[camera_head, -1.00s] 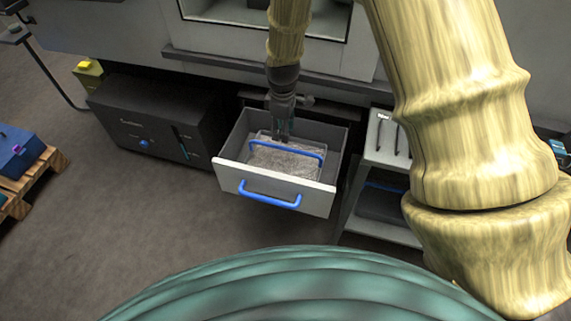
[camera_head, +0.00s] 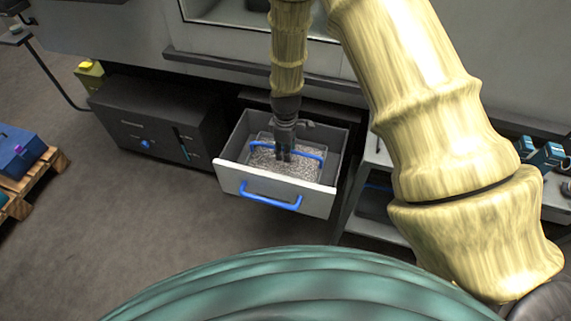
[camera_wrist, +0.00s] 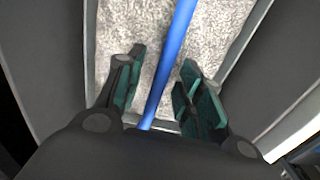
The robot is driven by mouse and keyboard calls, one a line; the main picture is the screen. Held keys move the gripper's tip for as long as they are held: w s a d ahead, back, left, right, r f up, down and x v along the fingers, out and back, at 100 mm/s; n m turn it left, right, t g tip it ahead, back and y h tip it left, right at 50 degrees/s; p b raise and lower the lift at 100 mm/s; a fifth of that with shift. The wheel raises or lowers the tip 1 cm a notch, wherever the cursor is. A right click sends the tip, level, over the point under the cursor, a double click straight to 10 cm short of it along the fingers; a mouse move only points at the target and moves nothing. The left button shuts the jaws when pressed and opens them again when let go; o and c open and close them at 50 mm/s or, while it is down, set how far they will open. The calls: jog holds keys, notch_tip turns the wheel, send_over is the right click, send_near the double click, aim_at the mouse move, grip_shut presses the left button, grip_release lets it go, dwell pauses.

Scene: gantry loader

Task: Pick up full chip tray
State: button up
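The chip tray (camera_head: 256,163) is full of grey metal chips and sits inside an open drawer (camera_head: 232,180). A blue bar handle (camera_head: 311,153) spans over the tray. The handle also shows in the wrist view (camera_wrist: 176,52), with the chips (camera_wrist: 122,32) below it. My gripper (camera_head: 284,160) points down into the drawer at the tray handle. In the wrist view my gripper (camera_wrist: 157,88) is open, with the blue handle passing between its two fingers and a gap on each side. The part of the handle behind the fingers is hidden in the head view.
The drawer front has its own blue handle (camera_head: 270,196). A dark box unit (camera_head: 150,122) stands left of the drawer. A grey shelf cart (camera_head: 372,200) stands close on the right. The machine's ledge (camera_head: 220,68) is behind my arm. Open floor (camera_head: 130,220) lies in front on the left.

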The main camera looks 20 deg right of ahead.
jog(key=shift+f, duration=0.2)
grip_shut()
jog(key=shift+w+r, duration=0.1)
dwell(0.5)
jog(key=shift+r, duration=5)
